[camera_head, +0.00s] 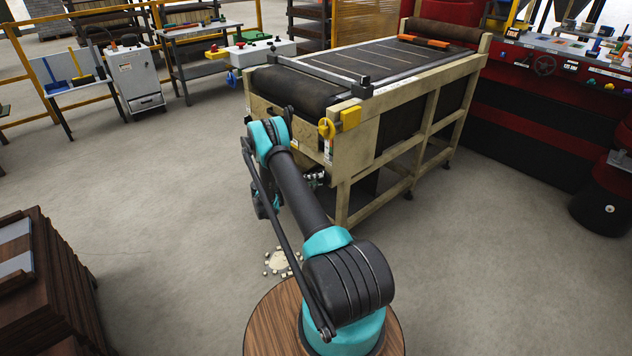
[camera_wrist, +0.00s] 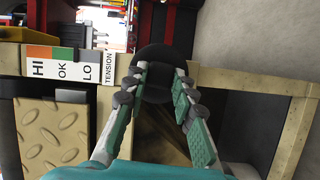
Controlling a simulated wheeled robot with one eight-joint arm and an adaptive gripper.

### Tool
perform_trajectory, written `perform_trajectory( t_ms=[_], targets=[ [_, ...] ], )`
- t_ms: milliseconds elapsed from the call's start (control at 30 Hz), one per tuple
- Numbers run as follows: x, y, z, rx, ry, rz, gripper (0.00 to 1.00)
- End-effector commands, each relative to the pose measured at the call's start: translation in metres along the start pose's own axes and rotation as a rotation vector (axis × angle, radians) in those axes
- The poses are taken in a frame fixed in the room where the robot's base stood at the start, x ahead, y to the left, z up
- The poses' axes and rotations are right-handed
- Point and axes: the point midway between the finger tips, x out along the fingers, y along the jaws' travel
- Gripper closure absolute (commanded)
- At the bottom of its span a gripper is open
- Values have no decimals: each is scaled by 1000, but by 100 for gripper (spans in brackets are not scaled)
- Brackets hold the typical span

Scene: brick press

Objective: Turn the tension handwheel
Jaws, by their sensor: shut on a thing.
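The tension handwheel (camera_wrist: 166,58) is a dark round disc seen between my fingertips in the wrist view. My gripper (camera_wrist: 158,88) has teal and grey fingers, one on each side of the disc, closed on its near part. Beside it is a label (camera_wrist: 72,68) reading HI, OK, LO and TENSION, with orange, green and grey patches. The handwheel cannot be made out clearly there.
The beige-framed conveyor (camera_head: 395,120) stands ahead, with a yellow box (camera_head: 350,118) and a yellow fitting (camera_head: 326,128) on its corner. A wooden stack (camera_head: 45,285) is at lower left. Small debris (camera_head: 282,262) lies on the floor.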

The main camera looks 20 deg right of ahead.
Motion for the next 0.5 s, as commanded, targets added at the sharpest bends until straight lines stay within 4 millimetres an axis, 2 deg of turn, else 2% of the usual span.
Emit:
perform_trajectory(
  t_ms=[500],
  targets=[
    [-1,4,1,410,1,-172,100]
  ],
)
